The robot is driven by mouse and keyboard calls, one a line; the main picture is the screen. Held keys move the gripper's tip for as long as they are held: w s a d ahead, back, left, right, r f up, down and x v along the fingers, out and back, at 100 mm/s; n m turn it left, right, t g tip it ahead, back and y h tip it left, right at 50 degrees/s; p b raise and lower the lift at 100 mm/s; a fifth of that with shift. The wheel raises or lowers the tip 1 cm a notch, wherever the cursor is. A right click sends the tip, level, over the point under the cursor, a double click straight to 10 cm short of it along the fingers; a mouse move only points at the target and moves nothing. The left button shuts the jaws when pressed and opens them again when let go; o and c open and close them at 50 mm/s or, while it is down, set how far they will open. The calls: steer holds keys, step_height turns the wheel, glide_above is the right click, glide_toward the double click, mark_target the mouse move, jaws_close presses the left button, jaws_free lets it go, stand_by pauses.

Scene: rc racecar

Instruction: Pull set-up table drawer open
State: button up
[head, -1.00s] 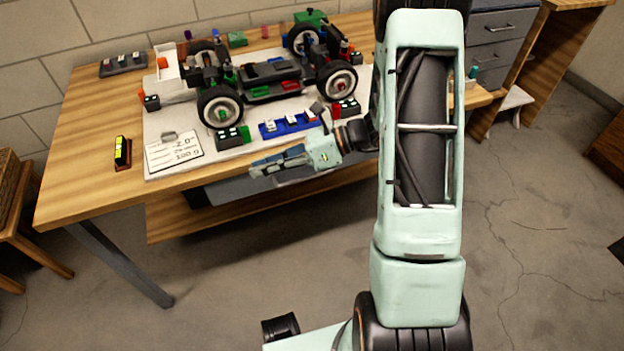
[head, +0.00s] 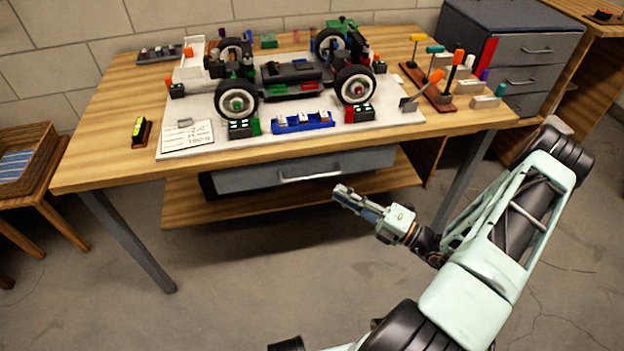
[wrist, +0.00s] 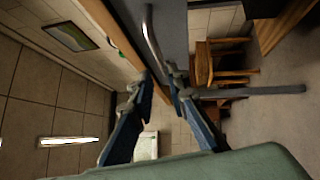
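The set-up table (head: 105,150) has a grey drawer (head: 240,180) under its wooden top, with a pale bar handle (head: 310,175) across its front. I cannot tell whether the drawer stands slightly out. My gripper (head: 345,194) is in front of the drawer, just below and right of the handle, apart from it in the head view. In the wrist view the handle (wrist: 152,38) and drawer front (wrist: 174,28) lie beyond the fingertips of my gripper (wrist: 158,77). The two fingers are spread with nothing between them.
A wooden shelf (head: 235,209) runs under the drawer. A racecar (head: 290,75) and small parts sit on a pale board on the table. A tool rack (head: 440,96) stands at the right. Grey table legs (head: 130,243) flank open floor.

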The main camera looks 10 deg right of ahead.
mark_target(311, 176)
steer(key=b+x, duration=0.1)
steer(key=x, duration=0.9)
steer(key=shift+a, duration=0.1)
jaws_close()
